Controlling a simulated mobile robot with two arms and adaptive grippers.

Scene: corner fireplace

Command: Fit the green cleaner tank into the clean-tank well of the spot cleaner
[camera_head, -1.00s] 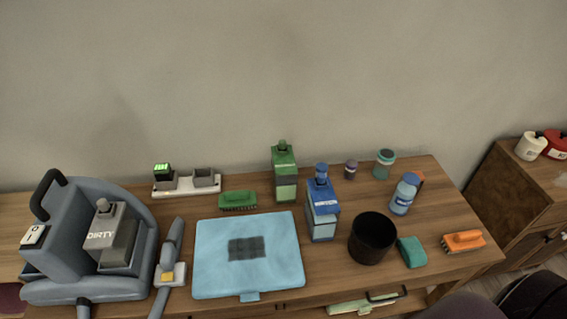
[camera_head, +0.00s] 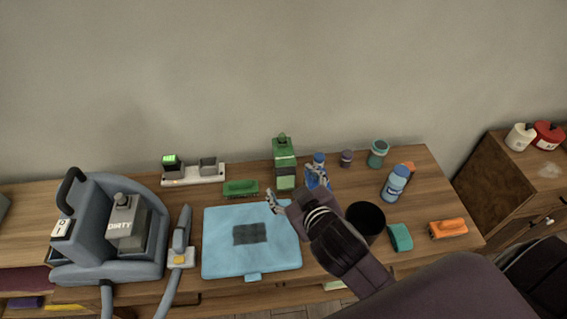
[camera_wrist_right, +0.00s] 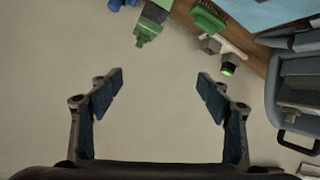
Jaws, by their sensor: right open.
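The green cleaner tank (camera_head: 284,168) stands upright at the back middle of the table; it also shows at the top of the right wrist view (camera_wrist_right: 149,27). The grey spot cleaner (camera_head: 88,240) stands at the left, with a tank marked DIRTY (camera_head: 127,228) seated in it. I cannot make out the clean-tank well clearly. My right gripper (camera_head: 271,205) is open and empty, in front of the green tank and over the back right of the blue mat. Its spread fingers (camera_wrist_right: 159,84) have nothing between them. My left gripper is not in view.
A blue bottle-like tank (camera_head: 319,174) stands just right of the green one, partly hidden by my right arm. A green brush (camera_head: 241,188) and a charger (camera_head: 194,176) are to the left. A dark cup (camera_head: 367,218) and blue bottle (camera_head: 395,183) stand at the right.

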